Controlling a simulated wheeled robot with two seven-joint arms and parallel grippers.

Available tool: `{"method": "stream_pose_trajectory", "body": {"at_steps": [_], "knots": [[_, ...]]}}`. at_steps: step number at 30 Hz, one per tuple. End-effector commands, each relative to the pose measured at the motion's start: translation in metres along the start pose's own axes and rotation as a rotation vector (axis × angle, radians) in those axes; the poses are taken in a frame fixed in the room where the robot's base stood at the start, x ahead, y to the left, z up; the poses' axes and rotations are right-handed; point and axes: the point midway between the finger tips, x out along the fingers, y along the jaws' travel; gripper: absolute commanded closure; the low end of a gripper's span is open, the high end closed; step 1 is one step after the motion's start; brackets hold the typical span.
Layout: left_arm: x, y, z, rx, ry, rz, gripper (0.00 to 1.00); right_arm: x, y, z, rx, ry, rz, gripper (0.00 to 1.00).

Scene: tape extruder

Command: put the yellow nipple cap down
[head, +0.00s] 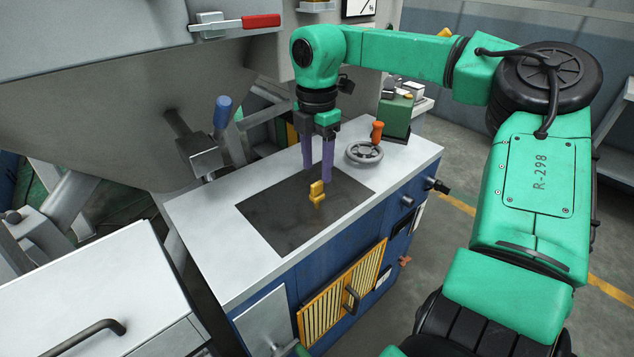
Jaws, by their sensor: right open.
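The yellow nipple cap (317,194) is on or just above the dark mat (277,222) on top of the blue machine cabinet. Whether it touches the mat is hard to tell. My right gripper (317,176) points straight down over the mat, with its two purple fingers spread apart. The cap shows at the fingertips, slightly lower in the picture, and the fingers do not look closed on it. My left gripper is not in view.
A grey handwheel (364,152) and an orange-handled tool (377,131) stand right of the gripper, near a green box (397,117). A large grey hopper (150,100) rises at left. The white top (207,232) left of the mat is clear.

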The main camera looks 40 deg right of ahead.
Motion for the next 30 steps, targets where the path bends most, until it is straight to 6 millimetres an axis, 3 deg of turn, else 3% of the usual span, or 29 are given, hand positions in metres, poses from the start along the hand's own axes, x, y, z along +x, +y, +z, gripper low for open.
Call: {"method": "stream_pose_trajectory", "body": {"at_steps": [3,7,25,30], "knots": [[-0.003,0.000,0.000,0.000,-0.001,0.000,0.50,-0.033,0.001,0.000,0.001,-0.004,0.003,0.41],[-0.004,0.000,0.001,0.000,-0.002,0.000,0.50,-0.053,0.000,0.000,0.001,-0.002,0.000,0.41],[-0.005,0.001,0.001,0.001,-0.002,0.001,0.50,-0.058,0.000,0.000,0.000,0.001,-0.002,0.41],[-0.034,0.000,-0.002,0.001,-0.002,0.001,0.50,-0.088,0.000,0.000,0.000,0.001,-0.001,0.41]]}}
